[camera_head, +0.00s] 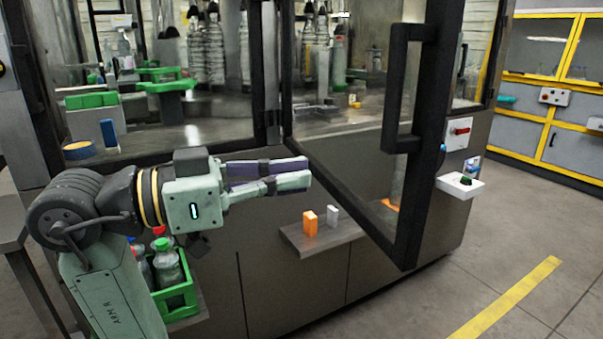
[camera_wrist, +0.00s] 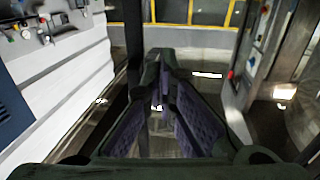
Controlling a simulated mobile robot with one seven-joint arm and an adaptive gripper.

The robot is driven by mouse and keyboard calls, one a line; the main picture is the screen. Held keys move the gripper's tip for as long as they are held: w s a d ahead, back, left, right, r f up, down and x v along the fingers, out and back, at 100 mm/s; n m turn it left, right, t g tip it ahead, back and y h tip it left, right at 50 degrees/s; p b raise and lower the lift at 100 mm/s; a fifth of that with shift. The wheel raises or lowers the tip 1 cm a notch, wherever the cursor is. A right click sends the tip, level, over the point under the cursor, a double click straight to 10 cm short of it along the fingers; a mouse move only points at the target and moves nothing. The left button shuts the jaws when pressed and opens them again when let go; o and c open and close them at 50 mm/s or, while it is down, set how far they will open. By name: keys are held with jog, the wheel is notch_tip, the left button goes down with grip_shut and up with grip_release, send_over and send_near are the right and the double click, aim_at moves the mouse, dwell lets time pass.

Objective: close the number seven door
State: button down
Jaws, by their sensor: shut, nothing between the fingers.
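A glass door in a black frame (camera_head: 413,215) stands open, swung out from the machine toward the camera. Its long black handle (camera_head: 394,95) sits near its free edge. No number seven is readable on it. My gripper (camera_head: 309,172) is shut and empty, its fingers pointing right. In the head view it is left of the door's free edge, on the handle side and lower than the handle. I cannot tell whether it touches the glass. The wrist view shows the closed fingers (camera_wrist: 163,62) from behind; a dark upright bar (camera_wrist: 134,50) beside them may be door frame.
A small shelf (camera_head: 335,235) below the door holds an orange block (camera_head: 310,223) and a grey block (camera_head: 333,215). A green crate (camera_head: 176,299) with bottles is beside my arm. A white control box (camera_head: 460,186) juts out at right. The floor at front right is clear.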

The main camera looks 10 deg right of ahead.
jog(key=p, duration=0.3)
send_near(391, 164)
jog(key=d, duration=0.3)
jog(key=w+d, duration=0.1)
jog(key=d, duration=0.1)
jog(key=shift+d+r, duration=0.15)
jog(key=shift+w+d, duration=0.1)
jog(key=shift+d, duration=0.65)
